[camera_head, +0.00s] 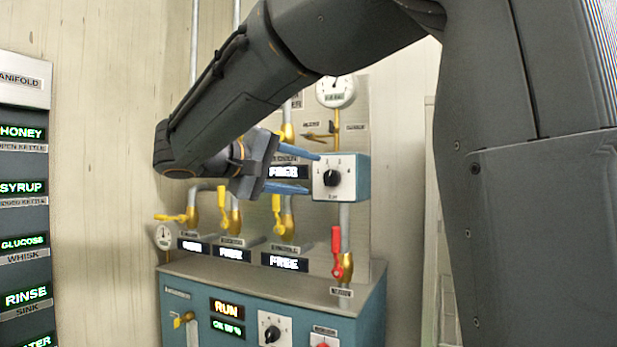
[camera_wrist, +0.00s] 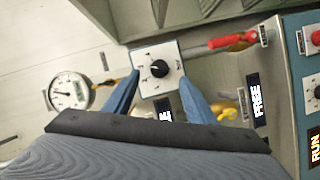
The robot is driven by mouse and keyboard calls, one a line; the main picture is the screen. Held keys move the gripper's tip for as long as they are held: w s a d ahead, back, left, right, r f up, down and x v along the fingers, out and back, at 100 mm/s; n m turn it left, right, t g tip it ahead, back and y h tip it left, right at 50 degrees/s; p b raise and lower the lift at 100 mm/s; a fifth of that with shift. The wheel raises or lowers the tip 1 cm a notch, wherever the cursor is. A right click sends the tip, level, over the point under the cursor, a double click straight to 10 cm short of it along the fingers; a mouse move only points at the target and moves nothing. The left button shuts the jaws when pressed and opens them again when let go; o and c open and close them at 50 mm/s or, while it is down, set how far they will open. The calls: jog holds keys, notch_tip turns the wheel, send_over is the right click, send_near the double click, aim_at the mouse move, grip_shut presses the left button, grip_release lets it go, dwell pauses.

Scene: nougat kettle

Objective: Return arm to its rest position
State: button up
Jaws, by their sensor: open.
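My gripper (camera_head: 305,171) is open in front of the valve panel, with its two blue fingers pointing right toward a boxed selector with a black knob (camera_head: 331,177). In the wrist view my gripper (camera_wrist: 157,95) has its fingers apart, on either side of the lower part of this selector. The selector's black knob (camera_wrist: 159,69) shows clear between the fingertips, and nothing is held. Whether a fingertip touches the box cannot be told. My arm reaches across from the upper right.
A red-handled valve (camera_head: 337,253) and several yellow-handled valves (camera_head: 279,215) stand below my gripper. A round gauge (camera_head: 336,91) is above the selector. A teal cabinet (camera_head: 262,290) with displays and a dial is below. A labelled manifold board (camera_head: 22,220) stands at the left.

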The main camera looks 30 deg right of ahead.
dwell(0.4)
jog(key=s+a+f+n+g+y, duration=0.1)
jog(key=s+f+y, duration=0.2)
jog(key=f, duration=0.8)
jog(key=s+a+f+n+g+y+p, duration=0.1)
jog(key=s+f+y, duration=0.3)
jog(key=f, duration=0.7)
jog(key=s+a+f+n+g+y+p, duration=0.1)
jog(key=s+f, duration=0.4)
jog(key=f, duration=0.6)
jog(key=shift+s+a+f+g+y, duration=0.15)
jog(key=shift+s+a+g+y, duration=0.2)
jog(key=shift+g+y, duration=0.65)
jog(key=s+a+f+y, duration=0.2)
jog(key=f, duration=0.1)
jog(key=s+a+f+m+y+p, duration=0.1)
jog(key=s+a+f, duration=0.1)
jog(key=s+f, duration=0.1)
jog(key=s+a+f+m+y, duration=0.1)
jog(key=s+a+f+y, duration=0.1)
jog(key=s+f, duration=0.1)
jog(key=shift+s+a+f+y+p, duration=0.1)
jog(key=shift+a+f+y+p, duration=0.1)
jog(key=shift+a+y+p, duration=0.1)
jog(key=shift+c, duration=0.2)
